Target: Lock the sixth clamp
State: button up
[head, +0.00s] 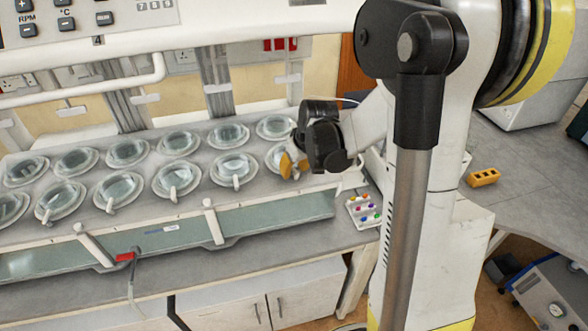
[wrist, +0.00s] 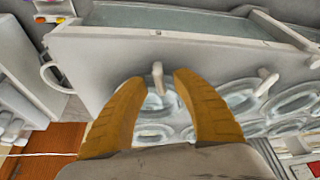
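The tablet test bath (head: 210,200) has two rows of round lidded vessels. White clamps stand at the front edges of the front-row lids; one (head: 236,182) is on the second lid from the right. My gripper (head: 292,163) is at the rightmost front-row vessel (head: 274,158) and partly hides it. In the wrist view my gripper (wrist: 160,80) is open, its two yellow fingers apart and empty. The white clamp (wrist: 158,74) of that vessel shows upright in the gap between the fingertips. I cannot tell whether a finger touches it.
The neighbouring clamp (wrist: 266,82) stands to the right in the wrist view. The machine's head panel (head: 190,28) overhangs the bath at the upper left. The bench around the block is clear.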

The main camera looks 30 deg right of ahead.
grip_shut()
jog(key=shift+m+h+b, duration=0.4)
jog(key=shift+m+b, duration=0.3)
jog(key=shift+m, duration=0.3)
jog(key=shift+d+m+h, duration=0.15)
jog(key=shift+m+h, duration=0.15)
jog(key=shift+m, duration=0.4)
grip_release()
